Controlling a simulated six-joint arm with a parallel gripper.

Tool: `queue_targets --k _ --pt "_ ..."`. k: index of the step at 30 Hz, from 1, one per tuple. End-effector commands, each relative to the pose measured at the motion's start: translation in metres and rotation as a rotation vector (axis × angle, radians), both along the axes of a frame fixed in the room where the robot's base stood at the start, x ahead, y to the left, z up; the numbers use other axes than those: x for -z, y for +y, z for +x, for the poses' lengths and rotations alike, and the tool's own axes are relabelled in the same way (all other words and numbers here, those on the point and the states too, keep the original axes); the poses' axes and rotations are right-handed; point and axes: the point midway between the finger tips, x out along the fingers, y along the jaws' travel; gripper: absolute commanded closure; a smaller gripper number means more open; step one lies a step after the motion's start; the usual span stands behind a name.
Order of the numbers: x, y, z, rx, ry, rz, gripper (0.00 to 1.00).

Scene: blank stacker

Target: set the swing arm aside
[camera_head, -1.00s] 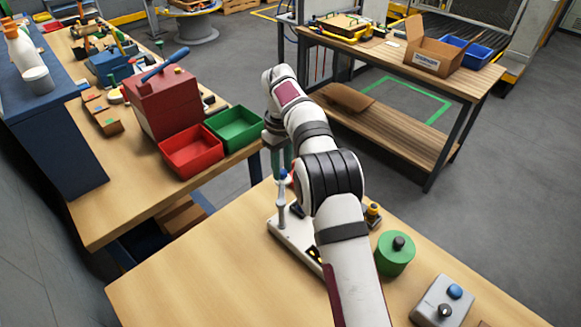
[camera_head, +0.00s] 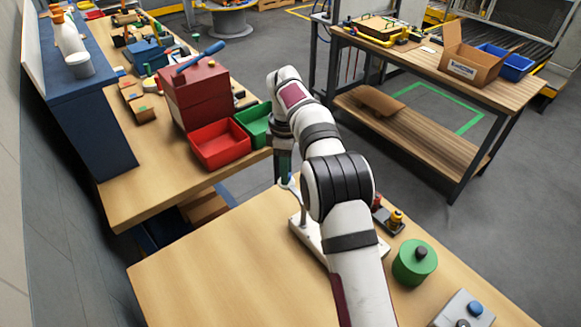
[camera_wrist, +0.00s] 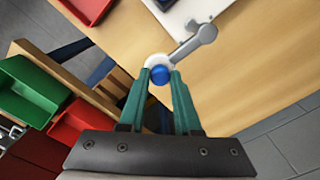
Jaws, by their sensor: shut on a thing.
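The grey swing arm (camera_wrist: 190,45) reaches from its pivot over the white base plate (camera_wrist: 183,14) in the wrist view. Its outer end has a blue knob (camera_wrist: 160,74) with a white collar, out beyond the plate. My gripper (camera_wrist: 160,78), with teal fingers, is shut on this knob. In the head view my gripper (camera_head: 284,172) is at the plate's far left end. The plate (camera_head: 306,236) lies on the near wooden table, partly hidden by my arm. Most of the swing arm is hard to make out there.
A green round pot (camera_head: 414,263) and a grey box (camera_head: 462,312) with knobs stand right of my arm. A red bin (camera_head: 220,146) and a green bin (camera_head: 252,124) sit on the left bench beyond a gap. The near table's left part is clear.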

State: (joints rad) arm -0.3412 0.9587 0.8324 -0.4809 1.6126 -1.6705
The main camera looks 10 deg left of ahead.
Motion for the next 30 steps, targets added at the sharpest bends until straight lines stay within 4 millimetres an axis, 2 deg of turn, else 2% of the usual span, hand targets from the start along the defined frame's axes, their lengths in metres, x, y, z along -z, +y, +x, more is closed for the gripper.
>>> queue_targets --k 20,21,25,30 --pt "-0.0007 0.0040 -0.0032 -0.056 0.000 0.002 1.00" --pt "-0.0007 0.0040 -0.0033 -0.056 0.000 0.002 0.63" --pt "-0.0004 0.0037 -0.0033 -0.056 0.000 0.001 0.40" --pt "-0.0002 0.0034 -0.0032 -0.055 0.000 0.001 0.38"
